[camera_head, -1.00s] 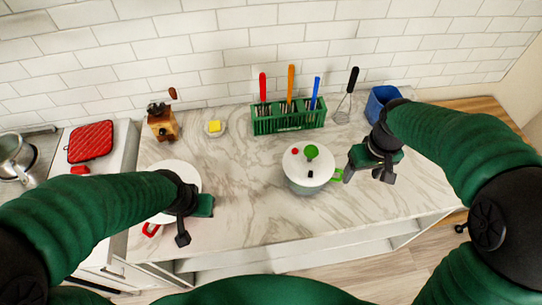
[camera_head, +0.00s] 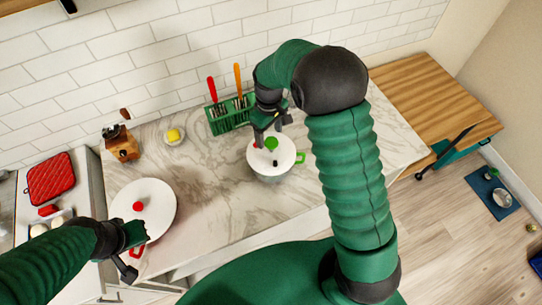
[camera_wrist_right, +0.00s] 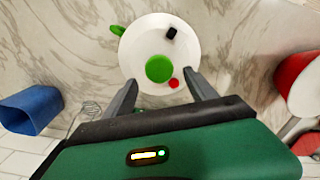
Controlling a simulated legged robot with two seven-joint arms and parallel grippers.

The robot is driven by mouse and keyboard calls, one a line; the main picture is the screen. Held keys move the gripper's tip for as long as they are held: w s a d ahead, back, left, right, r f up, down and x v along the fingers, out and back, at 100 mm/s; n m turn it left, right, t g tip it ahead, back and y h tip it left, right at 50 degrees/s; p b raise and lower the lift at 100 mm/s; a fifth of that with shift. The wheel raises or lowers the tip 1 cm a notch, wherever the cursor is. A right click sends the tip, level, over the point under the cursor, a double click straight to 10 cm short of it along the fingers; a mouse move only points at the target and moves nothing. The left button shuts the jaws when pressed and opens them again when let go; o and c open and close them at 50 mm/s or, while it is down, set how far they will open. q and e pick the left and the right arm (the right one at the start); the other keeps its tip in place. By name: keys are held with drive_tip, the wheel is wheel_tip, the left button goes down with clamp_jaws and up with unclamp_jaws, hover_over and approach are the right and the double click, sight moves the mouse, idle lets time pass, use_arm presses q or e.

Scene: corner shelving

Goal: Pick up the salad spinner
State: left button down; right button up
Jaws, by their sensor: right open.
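The salad spinner (camera_head: 285,158) stands on the marble counter, with a white round lid, a green knob (camera_head: 271,143), a small red button, a black button and a green side handle (camera_head: 300,157). My right gripper (camera_head: 270,131) is open above the lid, at its far side. In the right wrist view the salad spinner (camera_wrist_right: 200,45) lies just ahead of the open right gripper (camera_wrist_right: 160,80), with the green knob roughly centred between the fingers, not gripped. My left gripper (camera_head: 133,252) is by the red-handled pot at the lower left; its finger opening is unclear.
A white-lidded pot (camera_head: 155,215) with red knob stands left. A green utensil rack (camera_head: 222,124) is behind the spinner, partly hidden by my right arm. A wooden grinder (camera_head: 122,147) and yellow block (camera_head: 173,135) stand at the back. A blue container (camera_wrist_right: 35,108) shows in the wrist view.

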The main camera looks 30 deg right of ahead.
sight(271, 141)
drive_tip(key=shift+s+f+p, duration=0.1)
drive_tip(key=shift+f+p, duration=0.2)
drive_tip(key=shift+f, duration=0.1)
drive_tip(key=f+p, duration=0.1)
drive_tip(key=f, duration=0.1)
drive_tip(key=s+f+p, duration=0.1)
drive_tip(key=f, duration=0.1)
drive_tip(key=shift+w+f, duration=0.1)
drive_tip(key=shift+f, duration=0.1)
drive_tip(key=shift+d+f, duration=0.1)
drive_tip(key=shift+d, duration=0.05)
drive_tip(key=shift+w, duration=0.1)
clamp_jaws()
